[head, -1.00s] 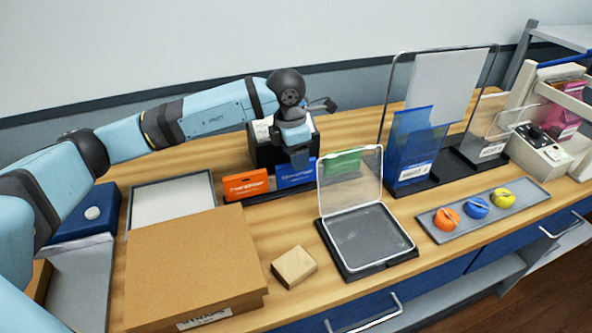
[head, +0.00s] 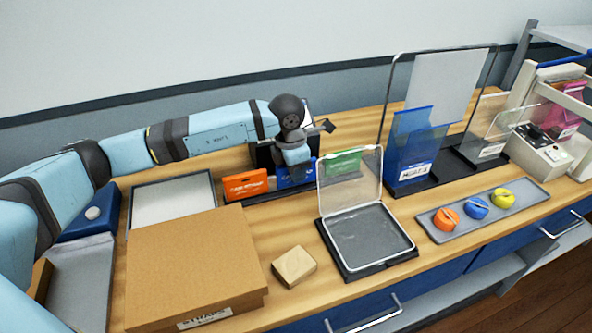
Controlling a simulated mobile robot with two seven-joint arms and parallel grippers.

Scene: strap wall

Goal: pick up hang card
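An orange card (head: 246,186), a blue card (head: 290,179) and a green card (head: 345,161) stand in a row in a low black rack at the back of the bench. The lettering is too small to tell which one is the hang card. My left gripper (head: 297,164) points down at the blue card, its wrist hiding part of the black holder (head: 265,156) behind. The fingers are too small and hidden to tell whether they are open or touching the card. My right gripper is out of view.
A clear-lidded open case (head: 371,238) stands in front of the green card. A large cardboard box (head: 195,262), a small wooden block (head: 294,266) and a tray with coloured knobs (head: 520,205) are on the bench. A tall clear panel stand (head: 387,110) rises at right.

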